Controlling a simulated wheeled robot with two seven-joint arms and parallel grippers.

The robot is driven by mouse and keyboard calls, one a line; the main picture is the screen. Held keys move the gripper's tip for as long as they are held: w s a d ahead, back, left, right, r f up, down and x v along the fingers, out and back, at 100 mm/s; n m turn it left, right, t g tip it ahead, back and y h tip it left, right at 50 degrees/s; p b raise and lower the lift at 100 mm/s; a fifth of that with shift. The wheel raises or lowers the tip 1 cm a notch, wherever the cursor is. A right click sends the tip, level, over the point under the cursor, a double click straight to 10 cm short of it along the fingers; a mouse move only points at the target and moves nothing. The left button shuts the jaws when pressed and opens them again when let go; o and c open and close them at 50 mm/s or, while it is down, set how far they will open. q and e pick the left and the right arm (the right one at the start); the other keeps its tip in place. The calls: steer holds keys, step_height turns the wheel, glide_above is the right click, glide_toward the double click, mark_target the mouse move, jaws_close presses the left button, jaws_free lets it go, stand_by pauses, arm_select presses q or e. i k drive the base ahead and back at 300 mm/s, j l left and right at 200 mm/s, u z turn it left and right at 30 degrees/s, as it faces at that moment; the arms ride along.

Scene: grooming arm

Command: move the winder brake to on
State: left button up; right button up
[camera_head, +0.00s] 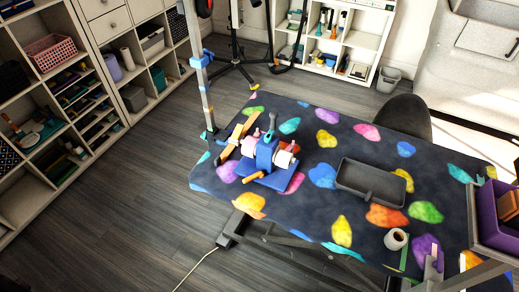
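The winder (264,153) stands on the far left part of the patterned grooming table (330,205). Neither of my grippers is in view.
A dark grey tray (371,182) lies right of the winder. A wooden piece (238,136) and an upright metal post (203,90) are at the left table edge. A white roll (396,239) and a purple bin (493,213) are at the right. A dark stool (404,117) stands behind.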

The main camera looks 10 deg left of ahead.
mark_target(261, 174)
steer(key=i+j+z, duration=0.1)
steer(key=j, duration=0.3)
steer(key=i+j+z, duration=0.15)
steer(key=j, duration=0.2)
steer(key=i+j+z, duration=0.1)
steer(key=j, duration=0.35)
steer(key=i+j+z, duration=0.1)
steer(key=i+j, duration=0.15)
steer(key=j, duration=0.15)
